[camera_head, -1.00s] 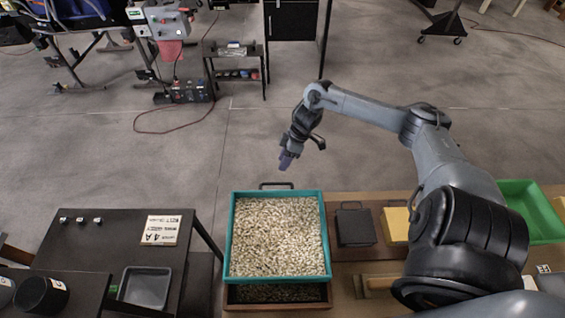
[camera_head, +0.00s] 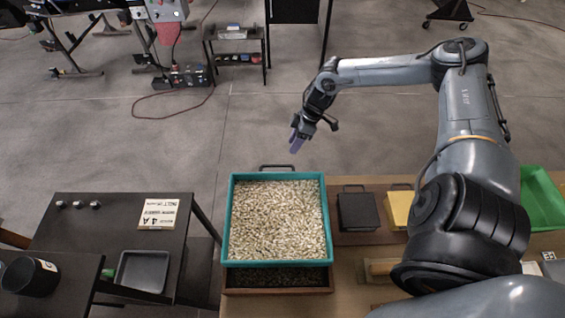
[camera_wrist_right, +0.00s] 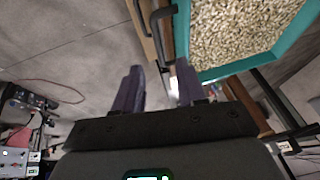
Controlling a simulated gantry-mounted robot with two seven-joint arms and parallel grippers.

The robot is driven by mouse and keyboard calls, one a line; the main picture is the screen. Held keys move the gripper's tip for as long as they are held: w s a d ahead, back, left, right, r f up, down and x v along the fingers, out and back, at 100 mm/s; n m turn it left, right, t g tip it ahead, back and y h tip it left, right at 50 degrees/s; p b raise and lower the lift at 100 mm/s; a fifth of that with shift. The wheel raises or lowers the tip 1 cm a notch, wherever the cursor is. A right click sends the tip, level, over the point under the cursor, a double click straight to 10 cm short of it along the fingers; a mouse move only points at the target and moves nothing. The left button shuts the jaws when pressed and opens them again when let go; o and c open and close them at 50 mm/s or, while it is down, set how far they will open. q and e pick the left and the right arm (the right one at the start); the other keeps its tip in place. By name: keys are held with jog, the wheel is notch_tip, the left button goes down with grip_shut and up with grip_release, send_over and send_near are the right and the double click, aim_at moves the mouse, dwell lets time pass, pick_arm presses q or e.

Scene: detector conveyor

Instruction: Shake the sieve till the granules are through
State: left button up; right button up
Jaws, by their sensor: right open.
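The sieve (camera_head: 231,222) is a teal square frame full of pale granules (camera_head: 278,218). It sits over a wooden box (camera_head: 250,290) holding some darker material, seen along the near side. A dark handle (camera_head: 277,167) stands at the far edge; it also shows in the right wrist view (camera_wrist_right: 156,32). My right gripper (camera_head: 296,140) is open and empty, above and beyond the far edge, apart from the handle. In the right wrist view its two purple fingers (camera_wrist_right: 158,92) are spread, with the sieve (camera_wrist_right: 240,66) at upper right. My left gripper is not in view.
A dark block (camera_head: 357,212) and a yellow block (camera_head: 398,208) lie right of the sieve, with a green tray (camera_head: 541,200) farther right. A black table (camera_head: 100,228) with a grey tray (camera_head: 143,272) stands left.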

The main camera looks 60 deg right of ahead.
jog(key=x, duration=1)
jog(key=shift+w+d, duration=0.1)
jog(key=shift+w, duration=0.25)
grip_shut()
